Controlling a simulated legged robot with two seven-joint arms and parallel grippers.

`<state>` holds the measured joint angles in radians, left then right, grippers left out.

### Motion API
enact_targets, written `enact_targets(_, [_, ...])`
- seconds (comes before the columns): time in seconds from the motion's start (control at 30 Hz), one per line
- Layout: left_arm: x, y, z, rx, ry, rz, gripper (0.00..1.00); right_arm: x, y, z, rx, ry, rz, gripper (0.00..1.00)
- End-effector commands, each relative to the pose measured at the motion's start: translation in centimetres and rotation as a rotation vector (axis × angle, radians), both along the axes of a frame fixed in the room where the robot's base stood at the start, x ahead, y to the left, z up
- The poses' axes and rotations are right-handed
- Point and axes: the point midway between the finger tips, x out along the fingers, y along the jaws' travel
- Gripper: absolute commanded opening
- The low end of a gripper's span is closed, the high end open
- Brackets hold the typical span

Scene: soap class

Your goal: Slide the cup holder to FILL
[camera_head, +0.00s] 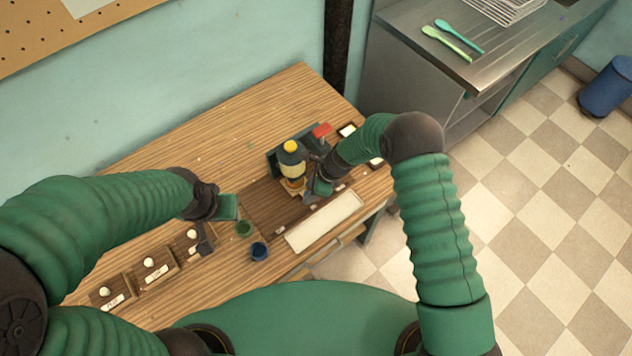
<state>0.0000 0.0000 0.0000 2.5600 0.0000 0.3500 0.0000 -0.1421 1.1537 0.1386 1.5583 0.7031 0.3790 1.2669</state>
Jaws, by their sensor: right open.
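A dispenser with a yellow top (291,147) and a dark upper body stands toward the right of the wooden table. Below it sits a small orange-brown piece (292,186), which may be the cup holder; it is too small to be sure. My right gripper (312,192) is open, close to the right side of this piece; I cannot tell whether they touch. My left gripper (228,207) is over the middle of the table, left of the dispenser, and its fingers' spacing is unclear. The FILL marking cannot be read.
A pale tray (324,221) lies at the front. Several knobbed wooden blocks (149,263) line the left front. A red piece (322,130) is behind the dispenser. The table's back left is clear.

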Motion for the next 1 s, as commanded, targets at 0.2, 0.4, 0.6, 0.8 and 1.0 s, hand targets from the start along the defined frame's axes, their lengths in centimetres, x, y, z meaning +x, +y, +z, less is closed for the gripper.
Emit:
enact_targets(0.2, [0.0, 0.0, -1.0, 0.000, 0.000, 0.000, 0.36, -0.1, -2.1, 4.9, 0.000, -0.007, -0.001, 0.44])
enact_targets(0.4, [0.0, 0.0, -1.8, 0.000, 0.000, 0.000, 0.36, -0.4, -4.3, 10.3, -0.001, -0.007, -0.002, 0.44])
enact_targets(0.6, [0.0, 0.0, -2.1, 0.000, 0.000, 0.000, 0.36, -0.7, -5.7, 13.9, -0.001, -0.004, -0.001, 0.44])
enact_targets(0.8, [0.0, 0.0, -2.1, 0.000, 0.000, 0.000, 0.36, -0.8, -6.0, 14.8, 0.000, -0.001, 0.000, 0.44])
enact_targets(1.0, [0.0, 0.0, -2.1, 0.000, 0.000, 0.000, 0.36, -0.8, -6.0, 14.8, 0.000, -0.001, -0.001, 0.44])
